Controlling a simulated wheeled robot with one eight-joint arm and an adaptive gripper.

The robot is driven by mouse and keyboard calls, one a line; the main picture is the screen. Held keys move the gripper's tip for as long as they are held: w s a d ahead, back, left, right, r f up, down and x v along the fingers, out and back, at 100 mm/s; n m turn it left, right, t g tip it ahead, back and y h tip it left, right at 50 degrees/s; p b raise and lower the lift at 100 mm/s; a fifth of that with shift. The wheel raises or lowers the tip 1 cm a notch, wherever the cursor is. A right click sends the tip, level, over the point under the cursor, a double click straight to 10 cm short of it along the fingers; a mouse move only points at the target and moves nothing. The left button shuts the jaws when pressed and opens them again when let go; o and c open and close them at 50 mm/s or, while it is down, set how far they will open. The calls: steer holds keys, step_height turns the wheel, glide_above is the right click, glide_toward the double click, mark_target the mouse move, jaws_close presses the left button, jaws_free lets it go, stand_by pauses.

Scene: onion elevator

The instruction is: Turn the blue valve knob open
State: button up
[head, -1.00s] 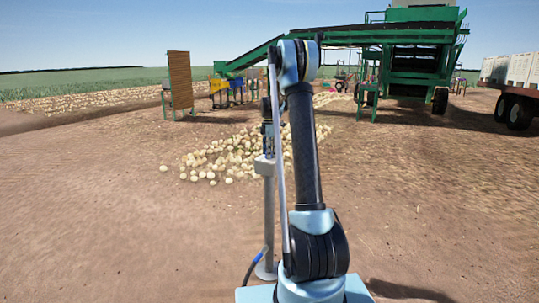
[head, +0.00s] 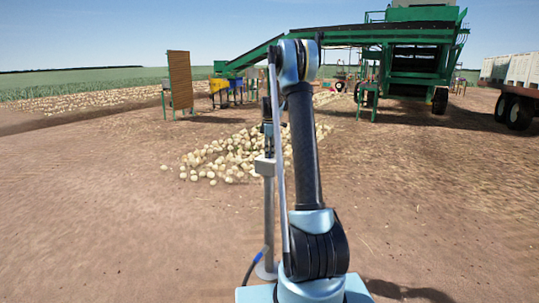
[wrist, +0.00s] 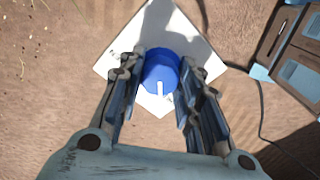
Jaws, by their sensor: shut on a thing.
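The blue valve knob (wrist: 161,68) is round, with a white mark on its face pointing toward the bottom of the wrist view. It sits on a pale square plate (wrist: 122,48) set corner-on. My gripper (wrist: 162,82) has one finger on each side of the knob and is shut on it. The knob is hidden there by my gripper and arm.
A dark cable (wrist: 262,105) runs over the ground beside the plate. A pile of onions (head: 215,160) lies beyond the post. A green elevator machine (head: 415,60) and a trailer with pale bins (head: 518,105) stand farther back. Bare soil to the left and right is open.

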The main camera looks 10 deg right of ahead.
steer(key=m, duration=0.5)
steer(key=shift+s+m, duration=0.1)
steer(key=shift+m, duration=0.2)
steer(key=m, duration=1)
steer(key=shift+m, duration=0.4)
steer(key=m, duration=0.4)
steer(key=shift+m, duration=0.4)
steer(key=o, duration=1)
steer(key=shift+o, duration=0.2)
steer(key=shift+r, duration=0.15)
step_height(320, 180, up, 12)
steer(key=shift+f, duration=0.2)
